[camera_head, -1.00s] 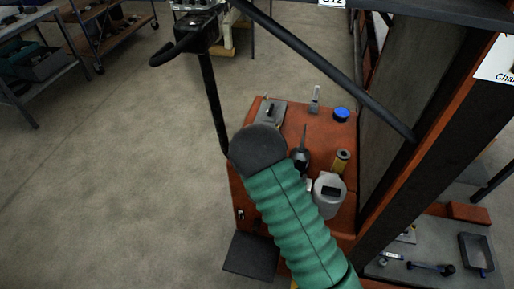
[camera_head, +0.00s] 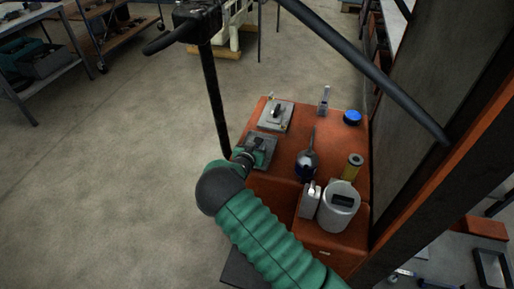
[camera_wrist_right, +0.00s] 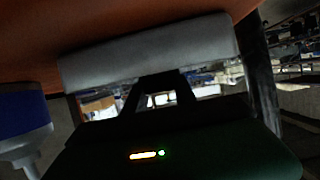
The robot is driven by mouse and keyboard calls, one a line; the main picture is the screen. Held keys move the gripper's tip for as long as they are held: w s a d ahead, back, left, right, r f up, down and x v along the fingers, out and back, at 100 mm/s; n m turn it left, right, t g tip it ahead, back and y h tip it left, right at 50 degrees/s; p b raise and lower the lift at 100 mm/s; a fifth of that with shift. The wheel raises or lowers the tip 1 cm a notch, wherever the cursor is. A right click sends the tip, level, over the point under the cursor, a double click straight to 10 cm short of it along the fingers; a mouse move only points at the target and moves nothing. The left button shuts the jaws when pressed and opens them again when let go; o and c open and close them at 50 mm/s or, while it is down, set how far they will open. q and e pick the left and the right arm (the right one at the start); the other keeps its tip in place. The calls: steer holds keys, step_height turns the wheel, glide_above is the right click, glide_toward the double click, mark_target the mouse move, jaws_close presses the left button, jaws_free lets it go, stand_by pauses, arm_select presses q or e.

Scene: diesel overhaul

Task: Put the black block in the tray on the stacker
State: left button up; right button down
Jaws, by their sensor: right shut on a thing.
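My right gripper (camera_head: 255,151), at the end of the green-sleeved arm, is shut on a dark grey, flat block (camera_head: 268,159) over the left edge of the orange stacker body (camera_head: 318,133). In the right wrist view the fingers (camera_wrist_right: 160,95) meet a broad grey slab (camera_wrist_right: 150,55) close to an orange surface. I cannot tell whether the block touches the stacker top. A dark shallow tray (camera_head: 491,268) shows at the lower right, beyond the mast, partly cut off by the frame. My left gripper is not in view.
On the stacker stand a grey plate with a black knob (camera_head: 276,112), a blue cap (camera_head: 352,117), a dark oil can (camera_head: 307,166), a yellow cylinder (camera_head: 353,166) and a grey canister (camera_head: 338,207). The mast (camera_head: 450,170) and black bars are obstacles. Floor at left is clear.

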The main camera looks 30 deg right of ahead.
steer(key=shift+f, duration=0.35)
steer(key=shift+a+r, duration=0.1)
steer(key=shift+a, duration=0.05)
steer(key=shift+s, duration=0.1)
steer(key=c, duration=1)
jaws_free()
steer(key=shift+d+f, duration=0.2)
